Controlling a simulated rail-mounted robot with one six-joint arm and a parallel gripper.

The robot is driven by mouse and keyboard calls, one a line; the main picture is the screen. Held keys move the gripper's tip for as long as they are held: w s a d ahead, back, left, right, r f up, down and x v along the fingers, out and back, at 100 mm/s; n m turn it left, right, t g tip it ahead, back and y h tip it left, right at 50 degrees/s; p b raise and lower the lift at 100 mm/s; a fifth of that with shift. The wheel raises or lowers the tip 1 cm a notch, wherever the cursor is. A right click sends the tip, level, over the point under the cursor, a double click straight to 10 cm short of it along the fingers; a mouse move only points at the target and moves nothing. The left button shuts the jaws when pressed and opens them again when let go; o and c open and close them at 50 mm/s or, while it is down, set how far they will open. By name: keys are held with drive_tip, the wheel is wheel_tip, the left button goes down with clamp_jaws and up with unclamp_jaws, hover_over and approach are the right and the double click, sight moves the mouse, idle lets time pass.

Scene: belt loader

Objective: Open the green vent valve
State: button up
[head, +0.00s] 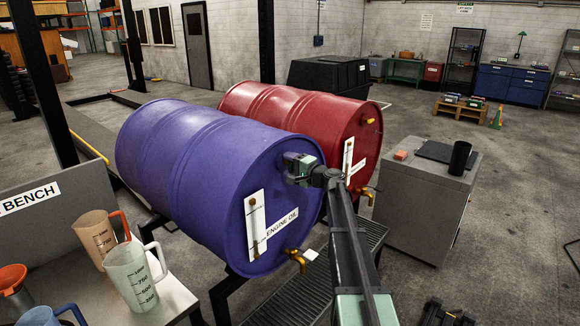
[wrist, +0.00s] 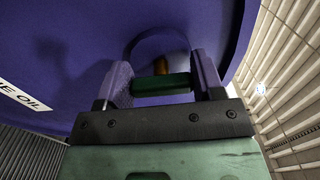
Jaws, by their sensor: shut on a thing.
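The green vent valve (wrist: 162,84) shows in the wrist view as a green bar, with a brass stem (wrist: 160,66) behind it. The bar lies between the two fingers of my gripper (wrist: 162,80), which is shut on it. In the head view my gripper (head: 290,168) is at the upper part of the purple drum's (head: 180,150) end face. There my wrist hides the valve. The drum lies on its side and carries an ENGINE OIL label (head: 282,222), a white gauge strip and a brass tap (head: 295,257) low on its face.
A red drum (head: 260,103) lies just behind the purple one. A grey cabinet (head: 425,205) with a black cup (head: 459,157) stands to the right. A bench with measuring jugs (head: 135,275) is at the lower left. A slatted grate (head: 300,300) lies below the drum's front.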

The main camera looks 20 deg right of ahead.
drive_tip(key=o, duration=0.9)
drive_tip(key=v, duration=1.1)
